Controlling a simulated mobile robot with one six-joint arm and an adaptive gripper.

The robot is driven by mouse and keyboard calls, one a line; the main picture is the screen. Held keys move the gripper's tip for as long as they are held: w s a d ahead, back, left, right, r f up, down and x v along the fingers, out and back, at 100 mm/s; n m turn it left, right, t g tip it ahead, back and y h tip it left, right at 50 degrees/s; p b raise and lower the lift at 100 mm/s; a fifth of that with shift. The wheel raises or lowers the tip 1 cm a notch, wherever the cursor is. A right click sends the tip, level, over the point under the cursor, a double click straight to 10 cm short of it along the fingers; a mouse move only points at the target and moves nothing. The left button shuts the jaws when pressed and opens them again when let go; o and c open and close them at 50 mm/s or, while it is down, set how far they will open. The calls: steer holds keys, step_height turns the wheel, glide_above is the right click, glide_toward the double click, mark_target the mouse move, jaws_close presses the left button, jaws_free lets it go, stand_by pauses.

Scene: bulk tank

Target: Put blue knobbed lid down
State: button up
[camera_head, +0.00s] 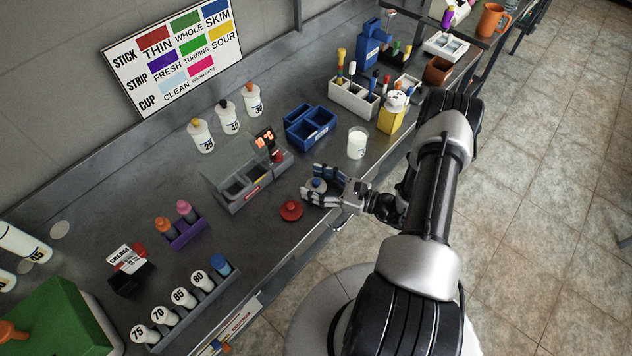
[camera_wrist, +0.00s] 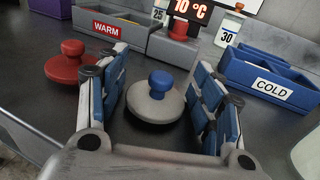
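The blue knobbed lid (camera_wrist: 155,104) is a round grey disc with a blue knob on top. It appears to rest flat on the dark bench, between the fingers of my gripper (camera_wrist: 163,105). Bench surface shows between the lid and both fingers, so my gripper is open and not holding it. In the head view the lid (camera_head: 317,185) sits near the bench's front edge, with my gripper (camera_head: 322,184) low around it. A red knobbed lid (camera_head: 291,211) lies just left of my gripper and also shows in the wrist view (camera_wrist: 75,68).
Behind my gripper stand the grey WARM box (camera_head: 243,198) with its temperature display (camera_head: 264,138) and the blue COLD box (camera_head: 310,130). A white cup (camera_head: 357,145) stands up and to the right. Bench is bare between my gripper and the boxes.

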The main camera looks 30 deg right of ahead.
steer(key=shift+o, duration=0.5)
steer(key=shift+r, duration=0.1)
steer(key=shift+r, duration=0.2)
steer(key=p+v, duration=0.1)
steer(key=v, duration=1.1)
steer(key=a+r+n+g, duration=0.6)
steer(key=r+n, duration=0.1)
steer(key=r, duration=0.3)
steer(key=a+r+n+g, duration=0.6)
steer(key=r+n+g, duration=0.1)
steer(key=r+n, duration=0.15)
steer(key=s+a+r+n+t+h, duration=0.2)
steer(key=s+a+r+n+h, duration=0.1)
steer(key=s+r+n+h, duration=0.2)
steer(key=s+a+r+n+t+h, duration=0.2)
steer(key=s+r+n+h, duration=0.3)
steer(key=r+n, duration=0.3)
steer(key=shift+s+a+r+h, duration=0.4)
steer(key=shift+s+a+r, duration=0.35)
steer(key=shift+r, duration=0.55)
